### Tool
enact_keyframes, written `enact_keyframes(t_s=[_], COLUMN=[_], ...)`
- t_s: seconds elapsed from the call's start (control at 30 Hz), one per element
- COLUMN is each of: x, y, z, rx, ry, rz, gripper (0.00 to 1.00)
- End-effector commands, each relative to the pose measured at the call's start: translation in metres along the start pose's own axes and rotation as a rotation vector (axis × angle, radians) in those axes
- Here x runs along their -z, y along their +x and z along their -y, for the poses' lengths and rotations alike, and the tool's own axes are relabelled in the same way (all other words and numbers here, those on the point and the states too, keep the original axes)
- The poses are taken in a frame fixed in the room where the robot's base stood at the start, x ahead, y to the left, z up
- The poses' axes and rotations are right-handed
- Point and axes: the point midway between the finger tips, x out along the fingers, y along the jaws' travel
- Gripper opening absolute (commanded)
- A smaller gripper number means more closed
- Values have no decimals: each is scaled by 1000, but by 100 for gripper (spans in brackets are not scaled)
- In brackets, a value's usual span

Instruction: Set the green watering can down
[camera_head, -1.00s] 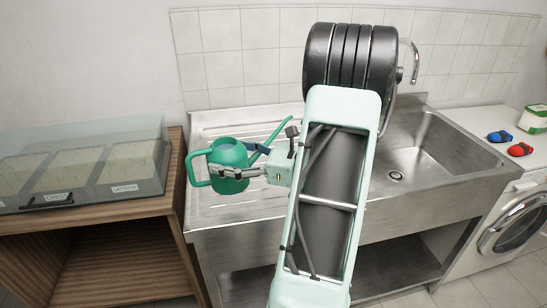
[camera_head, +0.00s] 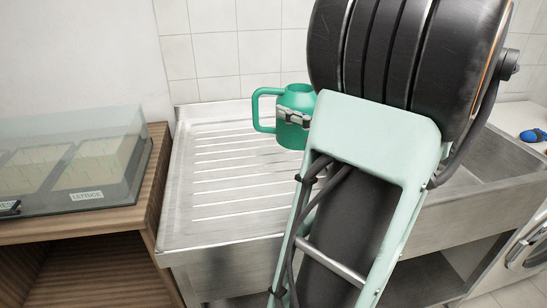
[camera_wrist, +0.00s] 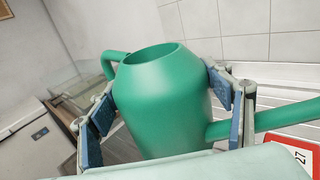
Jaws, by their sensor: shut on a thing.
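The green watering can (camera_head: 297,98) is held over the back right part of the steel ribbed drainboard (camera_head: 215,205). My gripper (camera_head: 293,118) is shut on the can's body, with a finger showing across its side. In the wrist view the can (camera_wrist: 160,100) stands between the two blue-padded fingers, its round opening at the top. Its handle is at the left in the head view. The spout is hidden there behind my arm. The can looks roughly upright. I cannot tell whether its base touches the drainboard.
A glass-covered seedling box (camera_head: 75,170) stands on a wooden cabinet (camera_head: 150,185) at the left. The sink basin (camera_head: 480,165) is at the right, partly hidden by my arm. A tiled wall (camera_head: 215,50) rises behind. The left and front drainboard is clear.

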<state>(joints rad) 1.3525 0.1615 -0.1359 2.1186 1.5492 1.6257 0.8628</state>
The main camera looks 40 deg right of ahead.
Motion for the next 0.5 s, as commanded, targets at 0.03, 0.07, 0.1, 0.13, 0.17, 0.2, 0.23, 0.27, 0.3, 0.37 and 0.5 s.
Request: enact_keyframes(t_s=[0.03, 0.07, 0.1, 0.13, 0.17, 0.2, 0.23, 0.27, 0.3, 0.37, 0.5], x=[-2, -3, -3, -3, -3, -1, 0, 2, 6, 12, 26], y=[-4, -5, -6, -6, -4, -1, 2, 6, 13, 24, 53], z=[1, 1, 1, 1, 0, -1, -2, -4, -7, -10, -21], rx=[9, 12, 15, 16, 17, 17, 16, 17, 16, 16, 15], ry=[-5, -5, -5, -4, -4, -3, -3, -3, -2, -1, -1], rz=[6, 6, 7, 7, 8, 9, 9, 8, 8, 8, 8], gripper=[14, 14, 14, 14, 14, 14, 14, 14, 14, 14, 14])
